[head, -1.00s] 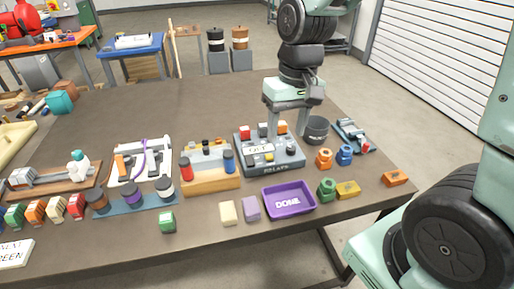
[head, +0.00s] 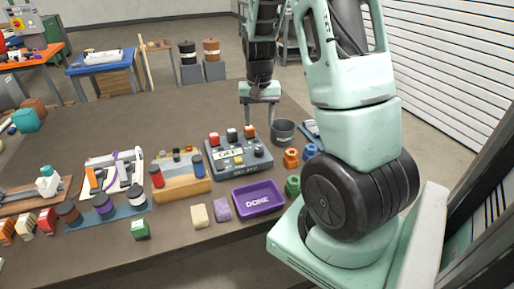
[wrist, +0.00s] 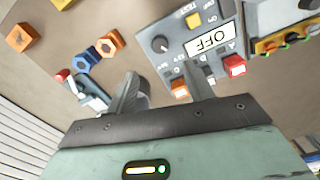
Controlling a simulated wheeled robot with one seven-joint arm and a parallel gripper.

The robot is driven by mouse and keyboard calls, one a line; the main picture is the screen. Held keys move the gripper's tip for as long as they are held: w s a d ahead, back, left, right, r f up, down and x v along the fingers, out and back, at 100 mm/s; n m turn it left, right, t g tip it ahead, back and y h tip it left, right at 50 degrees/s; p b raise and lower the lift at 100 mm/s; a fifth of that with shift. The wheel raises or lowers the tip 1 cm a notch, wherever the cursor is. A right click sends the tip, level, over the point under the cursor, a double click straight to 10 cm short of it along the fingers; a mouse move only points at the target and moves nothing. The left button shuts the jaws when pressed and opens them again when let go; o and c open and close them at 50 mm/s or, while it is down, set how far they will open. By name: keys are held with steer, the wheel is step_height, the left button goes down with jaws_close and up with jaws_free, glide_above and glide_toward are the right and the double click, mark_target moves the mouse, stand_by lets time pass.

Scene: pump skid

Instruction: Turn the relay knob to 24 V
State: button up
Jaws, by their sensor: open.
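The relay box (head: 238,163) is a grey block on the table, with an OFF sign (head: 228,154), coloured buttons and a dark round knob (head: 258,151) at its right. In the wrist view the knob (wrist: 160,44) shows near a corner of the box face (wrist: 190,22), and the OFF sign (wrist: 210,39) is upside down. The marks around the knob are too small to read. My gripper (head: 258,119) is open and empty, above the back edge of the box. In the wrist view its fingers (wrist: 160,80) are apart, and the knob is beyond them, untouched.
A dark grey cup (head: 283,131) stands right of the box, close to my gripper. Orange (head: 291,158) and blue (head: 310,150) nuts lie at the right. A purple DONE tray (head: 258,197) is in front. A wooden block with coloured cylinders (head: 180,184) stands left of the box.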

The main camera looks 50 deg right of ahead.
mark_target(259, 150)
step_height(259, 150, down, 12)
steer(key=shift+r, duration=0.2)
steer(key=c, duration=1)
steer(key=shift+o, duration=0.2)
steer(key=shift+m, duration=0.3)
steer(key=m+p, duration=0.1)
steer(key=m, duration=0.4)
steer(key=shift+r+p, duration=0.1)
steer(key=shift+p, duration=0.3)
steer(key=m+p, duration=0.1)
steer(key=m, duration=0.5)
steer(key=shift+p, duration=0.35)
steer(key=shift+m, duration=0.3)
